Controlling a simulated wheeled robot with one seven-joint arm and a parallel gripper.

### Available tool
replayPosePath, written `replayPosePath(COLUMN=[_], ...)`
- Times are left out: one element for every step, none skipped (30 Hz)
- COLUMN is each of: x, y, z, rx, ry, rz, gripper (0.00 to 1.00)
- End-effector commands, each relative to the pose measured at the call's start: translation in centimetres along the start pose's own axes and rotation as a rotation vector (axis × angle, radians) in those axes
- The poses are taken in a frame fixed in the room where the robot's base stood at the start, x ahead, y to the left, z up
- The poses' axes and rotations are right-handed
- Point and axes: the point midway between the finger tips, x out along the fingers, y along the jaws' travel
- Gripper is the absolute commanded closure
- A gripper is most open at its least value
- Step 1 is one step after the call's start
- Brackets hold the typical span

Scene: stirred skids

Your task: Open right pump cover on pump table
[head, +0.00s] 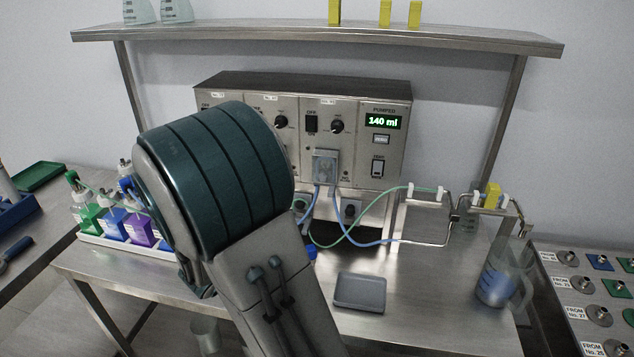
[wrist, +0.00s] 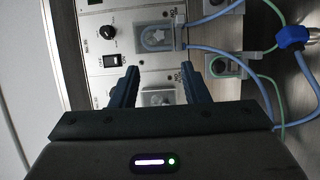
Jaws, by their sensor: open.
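The right pump (head: 325,167) is on the front of the metal pump console, below a switch and knob, with blue tubing leaving its lower end. Its clear cover looks closed over a star-shaped rotor; the wrist view, turned sideways, shows it near the top (wrist: 158,38). My gripper (wrist: 160,68) is open and empty, its two dark fingers pointing at the console. The right pump's cover lies beyond the fingertips in that picture. A neighbouring pump's clear cover (wrist: 157,98) shows between the fingers. I cannot tell any contact. In the head view my arm hides the gripper and the neighbouring pumps.
The console's display (head: 383,122) reads 140 ml. A grey tray (head: 360,292) and a jug (head: 497,280) stand in front. Coloured bottles (head: 115,225) stand at the left.

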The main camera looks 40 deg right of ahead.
Motion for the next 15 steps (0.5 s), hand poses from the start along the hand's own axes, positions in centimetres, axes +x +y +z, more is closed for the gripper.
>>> replayPosePath(x=[0.5,0.9,1.5,2.0,2.6,3.5,4.1,4.8,5.7,6.4,7.0,7.9,8.5,9.1,9.8], y=[0.1,0.2,0.2,0.2,0.3,0.3,0.3,0.3,0.3,0.3,0.3,0.3,0.3,0.3,0.3], z=[0.0,0.0,0.1,0.1,0.2,0.2,0.1,0.2,0.2,0.2,0.2,0.2,0.2,0.2,0.2], rx=[-0.001,-0.001,0.000,0.000,-0.002,-0.003,-0.003,-0.002,-0.004,-0.003,-0.002,-0.004,-0.003,-0.003,-0.003], ry=[-0.002,-0.003,-0.004,-0.005,-0.006,-0.007,-0.006,-0.008,-0.008,-0.007,-0.008,-0.007,-0.008,-0.006,-0.007], rz=[0.002,0.003,0.002,0.001,0.001,0.001,0.000,0.001,0.000,0.001,0.000,0.000,0.000,0.000,-0.001], gripper=[0.58,0.58,0.58,0.58,0.58,0.58,0.58,0.58,0.58,0.58,0.58,0.58,0.58,0.58,0.58])
